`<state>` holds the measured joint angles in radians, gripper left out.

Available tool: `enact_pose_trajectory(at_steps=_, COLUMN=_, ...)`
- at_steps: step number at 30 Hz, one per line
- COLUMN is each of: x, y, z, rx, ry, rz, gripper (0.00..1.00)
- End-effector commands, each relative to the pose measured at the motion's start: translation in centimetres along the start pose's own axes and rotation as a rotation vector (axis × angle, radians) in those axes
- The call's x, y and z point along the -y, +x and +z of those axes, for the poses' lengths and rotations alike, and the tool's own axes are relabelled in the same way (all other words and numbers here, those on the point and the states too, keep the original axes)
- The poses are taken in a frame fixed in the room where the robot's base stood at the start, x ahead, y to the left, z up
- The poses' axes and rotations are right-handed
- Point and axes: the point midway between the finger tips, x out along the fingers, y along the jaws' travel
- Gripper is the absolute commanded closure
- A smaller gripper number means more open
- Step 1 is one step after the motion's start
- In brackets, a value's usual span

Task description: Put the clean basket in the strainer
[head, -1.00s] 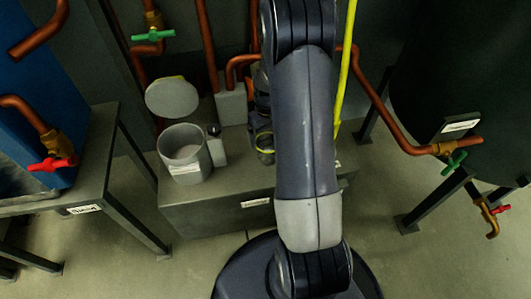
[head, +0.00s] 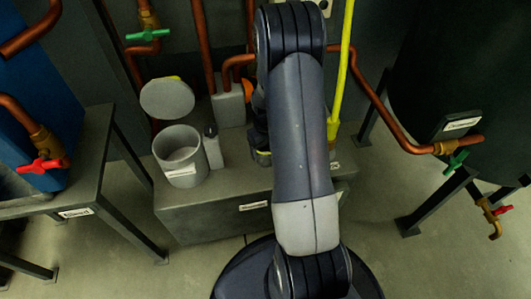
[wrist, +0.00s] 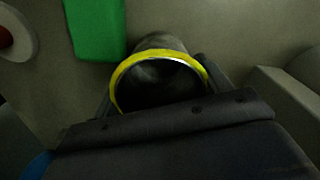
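The strainer (head: 181,172) is a grey open-topped cylinder on the grey cabinet, left of my arm, with its round lid (head: 167,98) raised behind it. A dark basket with a yellow rim (wrist: 158,54) fills the middle of the wrist view, its mouth towards the camera. My arm hides most of the gripper in the head view.
The cabinet (head: 215,222) has a small grey post (head: 212,150) right beside the strainer. Copper pipes and a yellow pole (head: 342,75) rise behind. A bench (head: 92,165) stands left, a dark tank (head: 450,70) right. A green block (wrist: 95,28) shows in the wrist view.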

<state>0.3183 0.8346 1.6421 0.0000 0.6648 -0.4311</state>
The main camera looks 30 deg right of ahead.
Motion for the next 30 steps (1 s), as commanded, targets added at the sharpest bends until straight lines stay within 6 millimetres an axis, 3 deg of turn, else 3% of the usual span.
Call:
enact_pose_trajectory(at_steps=12, x=0.0, y=0.0, z=0.0, rx=0.000, ry=0.000, rz=0.000, gripper=0.62)
enact_pose_trajectory(at_steps=19, x=0.0, y=-0.5, z=0.0, rx=-0.001, ry=0.000, rz=0.001, gripper=0.62)
enact_pose_trajectory(at_steps=30, x=0.0, y=-7.4, z=-0.1, rx=-0.003, ry=0.000, rz=0.002, gripper=0.62)
